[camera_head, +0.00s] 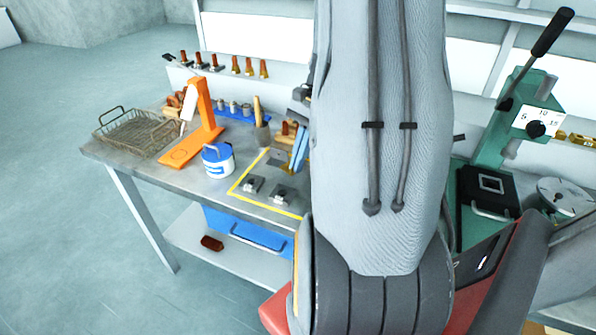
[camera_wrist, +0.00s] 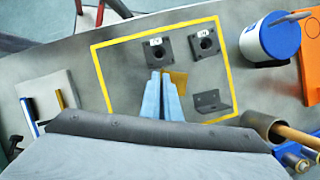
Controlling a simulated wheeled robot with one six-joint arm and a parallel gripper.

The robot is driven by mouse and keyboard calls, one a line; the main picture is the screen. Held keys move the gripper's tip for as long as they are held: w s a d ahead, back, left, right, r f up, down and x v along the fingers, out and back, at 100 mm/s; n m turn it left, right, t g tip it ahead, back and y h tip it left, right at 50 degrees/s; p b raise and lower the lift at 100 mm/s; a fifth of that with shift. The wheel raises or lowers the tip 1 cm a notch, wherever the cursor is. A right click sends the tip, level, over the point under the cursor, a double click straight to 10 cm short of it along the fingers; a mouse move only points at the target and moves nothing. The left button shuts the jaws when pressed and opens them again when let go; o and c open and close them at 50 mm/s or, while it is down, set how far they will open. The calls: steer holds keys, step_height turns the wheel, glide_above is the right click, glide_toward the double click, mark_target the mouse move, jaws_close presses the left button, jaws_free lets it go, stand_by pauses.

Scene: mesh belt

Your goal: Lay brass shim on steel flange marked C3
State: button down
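Two dark steel flanges with centre holes lie inside a yellow outline in the wrist view, one at left (camera_wrist: 158,52) and one at right (camera_wrist: 205,42). Each has a small white label; I cannot read which is C3. The brass shim (camera_wrist: 178,80) shows close to the right fingertip, partly covered by that finger. My gripper (camera_wrist: 161,76) points toward the flanges, its blue fingers close together. I cannot tell whether the shim is between them or lies beside them. In the head view the blue fingers (camera_head: 299,150) are partly hidden by my arm.
A grey angle bracket (camera_wrist: 211,102) lies inside the outline. A blue-and-white tub (camera_head: 217,160), an orange stand (camera_head: 204,110) and a wire basket (camera_head: 134,135) stand left of it. A green press (camera_head: 520,110) stands at the right. A cup with wooden handles (camera_wrist: 262,124) is near my gripper.

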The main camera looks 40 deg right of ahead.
steer(key=shift+f+p, duration=0.55)
steer(key=shift+f, duration=1.7)
steer(key=shift+f, duration=0.15)
steer(key=c, duration=2)
jaws_free()
